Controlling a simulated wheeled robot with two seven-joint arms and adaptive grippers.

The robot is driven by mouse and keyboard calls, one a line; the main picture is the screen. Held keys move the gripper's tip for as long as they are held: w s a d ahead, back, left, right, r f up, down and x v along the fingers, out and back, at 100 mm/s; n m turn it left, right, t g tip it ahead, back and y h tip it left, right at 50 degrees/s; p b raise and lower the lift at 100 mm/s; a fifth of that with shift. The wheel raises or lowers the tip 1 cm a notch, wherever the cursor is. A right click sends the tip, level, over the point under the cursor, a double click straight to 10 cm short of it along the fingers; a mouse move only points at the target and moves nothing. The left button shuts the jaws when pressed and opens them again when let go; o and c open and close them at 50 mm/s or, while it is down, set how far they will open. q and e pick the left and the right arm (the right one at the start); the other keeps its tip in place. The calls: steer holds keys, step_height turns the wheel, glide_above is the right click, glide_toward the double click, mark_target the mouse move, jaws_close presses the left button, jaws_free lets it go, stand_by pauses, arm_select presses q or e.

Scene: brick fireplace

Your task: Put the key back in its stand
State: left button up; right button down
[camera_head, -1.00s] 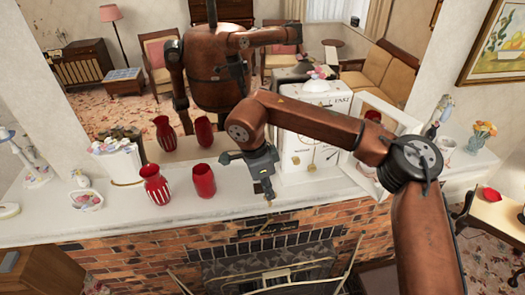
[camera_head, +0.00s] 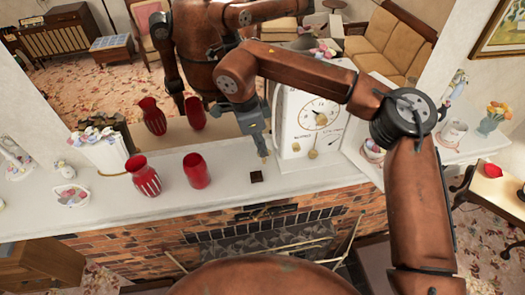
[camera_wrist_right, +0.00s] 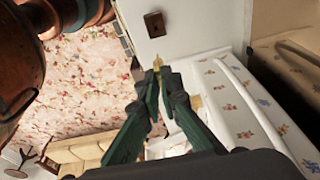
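The key stand is a small dark block (camera_head: 257,176) on the white mantel, near its front edge; it also shows in the right wrist view (camera_wrist_right: 155,25). My right gripper (camera_head: 264,153) points down just behind and above the stand, left of the clock. In the right wrist view its green fingers (camera_wrist_right: 157,72) close together on a small gold key (camera_wrist_right: 157,62), which sticks out past the tips towards the stand. The key appears apart from the stand. Most of the key is hidden between the fingers. My left gripper is not in view.
A white clock (camera_head: 300,136) with gold parts stands close right of the gripper. Two red vases (camera_head: 143,177) and (camera_head: 197,170) stand to the left. A mirror backs the mantel (camera_head: 225,192). The mantel top around the stand is clear.

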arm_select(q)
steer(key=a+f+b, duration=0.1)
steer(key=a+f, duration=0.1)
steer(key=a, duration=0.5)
arm_select(e)
steer(key=f, duration=0.1)
steer(key=a+f+b, duration=0.1)
steer(key=f, duration=0.1)
steer(key=shift+s+a+f, duration=0.1)
steer(key=shift+a+f, duration=0.1)
steer(key=shift+f, duration=0.05)
steer(key=shift+d+f+b, duration=0.1)
steer(key=shift+f+b, duration=0.25)
steer(key=shift+f, duration=0.2)
steer(key=shift+a+f, duration=0.15)
steer(key=shift+a, duration=0.95)
steer(key=shift+d, duration=0.75)
steer(key=shift+a, duration=0.6)
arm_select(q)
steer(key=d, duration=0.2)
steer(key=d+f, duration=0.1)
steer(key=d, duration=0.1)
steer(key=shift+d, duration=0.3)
